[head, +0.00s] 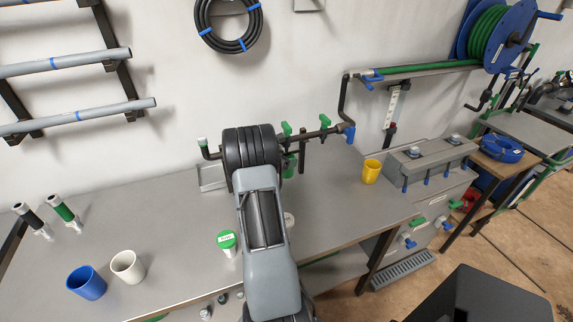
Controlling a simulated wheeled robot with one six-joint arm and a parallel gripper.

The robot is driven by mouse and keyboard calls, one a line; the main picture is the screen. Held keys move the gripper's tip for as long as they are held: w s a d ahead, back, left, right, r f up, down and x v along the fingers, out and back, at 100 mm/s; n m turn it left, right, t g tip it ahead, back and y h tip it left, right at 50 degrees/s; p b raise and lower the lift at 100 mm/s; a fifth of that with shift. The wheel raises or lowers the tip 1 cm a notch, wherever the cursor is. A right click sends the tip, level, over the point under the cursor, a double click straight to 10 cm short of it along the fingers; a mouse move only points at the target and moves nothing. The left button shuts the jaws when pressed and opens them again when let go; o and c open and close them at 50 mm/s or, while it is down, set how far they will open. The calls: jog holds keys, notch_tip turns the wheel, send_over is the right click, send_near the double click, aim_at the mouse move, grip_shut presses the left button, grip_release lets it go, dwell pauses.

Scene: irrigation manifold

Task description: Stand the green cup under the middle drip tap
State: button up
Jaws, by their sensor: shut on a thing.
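My arm reaches forward over the bench to the pipe manifold on the back wall. Its dark ribbed end covers the left and middle part of the manifold, and my gripper's fingers are hidden behind it. I cannot make out the green cup; it may be hidden there too. A green piece (290,166) shows just right of my wrist, but I cannot tell if it is cup or tap. Green tap handles (286,129) and (325,121) stand on the dark pipe (312,134), which ends in a blue fitting (349,134). The middle tap's outlet is not clearly visible.
A yellow cup (371,172) stands near the bench's right end. A blue cup (86,283) and a white cup (128,266) stand front left. A green-lidded container (227,241) is beside my arm.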

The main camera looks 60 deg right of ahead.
jog(key=shift+s+d+f, duration=0.1)
jog(key=shift+d, duration=0.2)
jog(key=shift+f, duration=1.65)
jog(key=shift+f, duration=0.15)
jog(key=shift+f, duration=0.1)
jog(key=o, duration=0.9)
